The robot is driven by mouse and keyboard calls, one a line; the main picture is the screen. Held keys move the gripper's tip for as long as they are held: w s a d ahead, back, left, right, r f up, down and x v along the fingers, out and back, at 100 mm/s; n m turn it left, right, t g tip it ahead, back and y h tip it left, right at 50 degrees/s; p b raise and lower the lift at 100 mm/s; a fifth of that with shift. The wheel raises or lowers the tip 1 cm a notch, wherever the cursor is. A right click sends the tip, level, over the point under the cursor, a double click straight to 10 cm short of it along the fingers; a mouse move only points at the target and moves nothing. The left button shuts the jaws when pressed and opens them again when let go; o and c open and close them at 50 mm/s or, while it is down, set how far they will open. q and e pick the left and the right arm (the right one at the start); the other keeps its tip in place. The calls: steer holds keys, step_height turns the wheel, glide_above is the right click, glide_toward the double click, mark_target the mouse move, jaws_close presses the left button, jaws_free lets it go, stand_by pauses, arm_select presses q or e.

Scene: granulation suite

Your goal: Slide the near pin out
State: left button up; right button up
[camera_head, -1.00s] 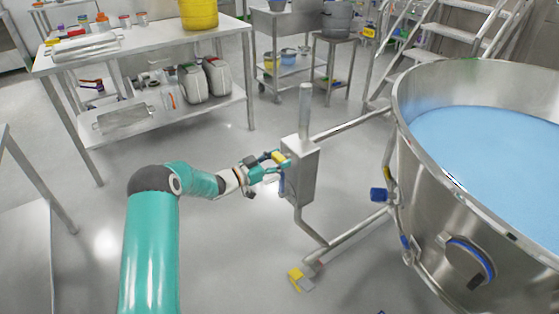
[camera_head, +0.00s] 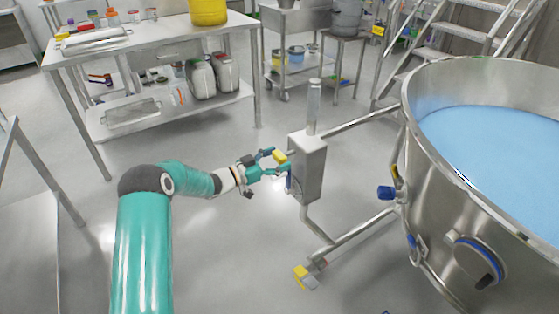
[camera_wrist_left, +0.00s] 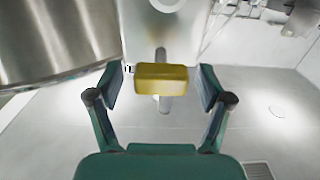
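A grey metal box (camera_head: 312,170) stands on a tubular frame beside the large round vessel. A yellow block-shaped handle (camera_head: 281,157), seemingly that of the near pin, stands out from the box's left face, with a short bit of shaft showing. My left gripper (camera_head: 277,162) is at this handle, its fingers apart. In the left wrist view the yellow handle (camera_wrist_left: 162,78) is centred between the open fingers, with a gap on each side. How deep the handle sits between the fingertips is hard to tell. My right gripper is not in view.
The steel vessel (camera_head: 428,180) with blue contents fills the right side. Frame pipes (camera_head: 355,230) run from it to the box, with a yellow-pedalled caster (camera_head: 303,276) below. A steel table (camera_head: 150,37) stands at back left. The floor left of the box is clear.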

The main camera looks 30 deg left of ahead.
arm_select(q)
steer(key=shift+s+a, duration=0.15)
steer(key=shift+s, duration=0.05)
steer(key=v, duration=1.1)
steer(key=shift+s, duration=0.15)
steer(key=shift+f, duration=0.1)
